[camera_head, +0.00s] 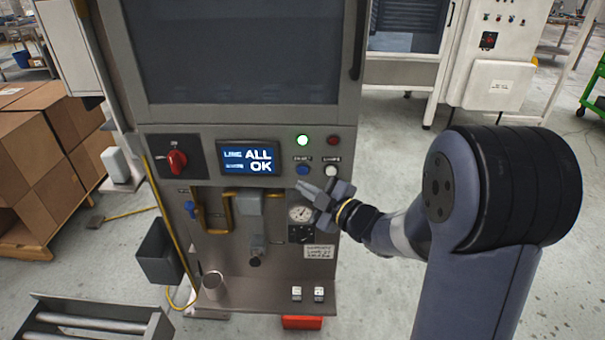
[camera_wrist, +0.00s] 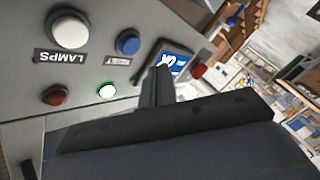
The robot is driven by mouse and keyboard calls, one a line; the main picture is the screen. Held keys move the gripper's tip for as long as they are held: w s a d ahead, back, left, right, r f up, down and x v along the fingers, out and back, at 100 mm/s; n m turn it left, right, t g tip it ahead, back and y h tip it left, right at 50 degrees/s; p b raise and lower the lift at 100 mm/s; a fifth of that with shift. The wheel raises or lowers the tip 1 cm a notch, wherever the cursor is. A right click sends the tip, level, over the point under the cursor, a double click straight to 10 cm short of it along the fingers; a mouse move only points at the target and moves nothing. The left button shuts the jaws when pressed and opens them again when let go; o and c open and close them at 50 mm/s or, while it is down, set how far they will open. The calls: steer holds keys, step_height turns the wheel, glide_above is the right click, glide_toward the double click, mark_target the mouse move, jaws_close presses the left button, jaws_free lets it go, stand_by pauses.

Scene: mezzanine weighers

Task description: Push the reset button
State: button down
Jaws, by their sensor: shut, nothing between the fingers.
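The reset button is likely the blue button (camera_head: 303,169) on the machine's panel, with a small label above it that is hard to read; it also shows in the wrist view (camera_wrist: 128,42). A white button (camera_head: 331,171) labelled LAMPS sits to its right. My gripper (camera_head: 300,186) is shut and empty, just below the blue button in the head view. In the wrist view its fingers (camera_wrist: 157,75) point at the panel, beside the blue button and apart from it in the picture. I cannot tell the gap to the panel. The screen (camera_head: 248,160) reads ALL OK.
A lit green lamp (camera_head: 302,140) and a dark red lamp (camera_head: 333,140) sit above the buttons. A red rotary switch (camera_head: 177,160) is left of the screen. A gauge (camera_head: 300,213) is below my gripper. A metal cup (camera_head: 214,285) stands on the lower shelf.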

steer(key=shift+s, duration=1.25)
steer(key=shift+w, duration=0.1)
steer(key=shift+s+a+p, duration=0.1)
steer(key=shift+s+p, duration=0.5)
steer(key=shift+s, duration=1.4)
